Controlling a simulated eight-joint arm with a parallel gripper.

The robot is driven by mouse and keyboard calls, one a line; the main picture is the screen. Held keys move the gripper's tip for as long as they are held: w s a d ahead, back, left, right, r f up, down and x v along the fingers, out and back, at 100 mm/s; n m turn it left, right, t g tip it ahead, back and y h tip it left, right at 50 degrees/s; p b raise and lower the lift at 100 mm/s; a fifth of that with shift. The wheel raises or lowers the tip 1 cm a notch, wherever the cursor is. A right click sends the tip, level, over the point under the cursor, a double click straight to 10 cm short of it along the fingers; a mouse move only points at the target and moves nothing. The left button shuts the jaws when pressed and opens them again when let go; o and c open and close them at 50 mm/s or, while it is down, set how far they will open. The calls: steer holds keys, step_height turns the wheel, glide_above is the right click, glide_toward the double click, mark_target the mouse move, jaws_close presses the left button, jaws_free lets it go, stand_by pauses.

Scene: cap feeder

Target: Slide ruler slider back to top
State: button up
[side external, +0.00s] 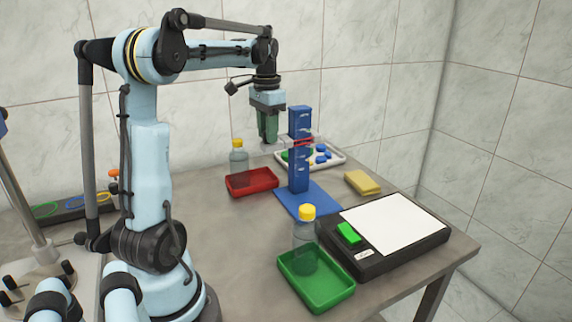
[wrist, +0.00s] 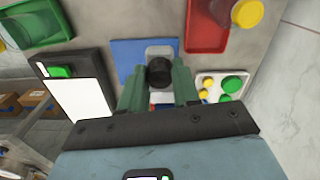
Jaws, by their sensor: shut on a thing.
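The blue ruler post (side external: 299,170) stands upright on a blue base plate (side external: 311,201). Its clear slider (side external: 304,141) with a red line sits on the upper part of the post, below the top. My gripper (side external: 268,138) points down just left of the post at slider height. In the wrist view, my green fingers (wrist: 158,80) are closed around the slider's black knob (wrist: 159,68), with a pale clear plate under it. The blue base (wrist: 130,58) shows beyond. The fingers hide the grip point in the side view, and the post is mostly hidden in the wrist view.
A red tray (side external: 252,191) with a yellow-capped bottle stands left of the post. A white tray (side external: 340,155) with coloured caps is behind it, and a yellow sponge (side external: 363,182) is to the right. A green tray (side external: 301,300) and a black device (side external: 366,265) stand in front.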

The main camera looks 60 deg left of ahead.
steer(key=shift+r, duration=2.4)
steer(key=o, duration=0.8)
steer(key=shift+o, duration=0.2)
step_height(320, 180, up, 8)
steer(key=shift+f, duration=4.1)
